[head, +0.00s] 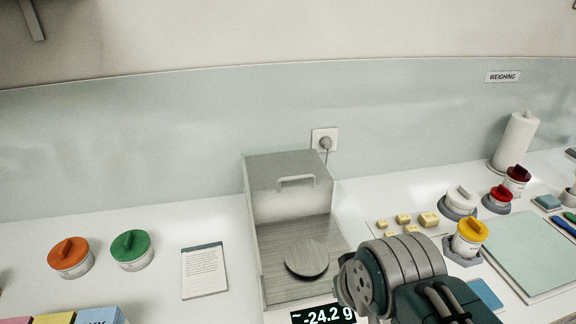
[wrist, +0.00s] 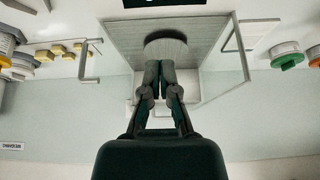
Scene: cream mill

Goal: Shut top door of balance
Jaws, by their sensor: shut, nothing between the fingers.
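The balance is a grey box with a round weighing pan (head: 306,258) and a display (head: 323,315) reading about -24.2 g. A grey panel with a bar handle (head: 297,181), apparently the top door (head: 262,170), shows at the back; the pan is visible in front of it. I cannot tell its exact angle. In the head view my arm hides the fingers and covers the balance's right front corner.
An orange-lidded jar (head: 70,258), a green-lidded jar (head: 132,250) and a notepad (head: 204,270) stand left. Yellow blocks (head: 403,219), a yellow-lidded jar (head: 470,238) and other jars are right. A wall socket (head: 324,139) is behind.

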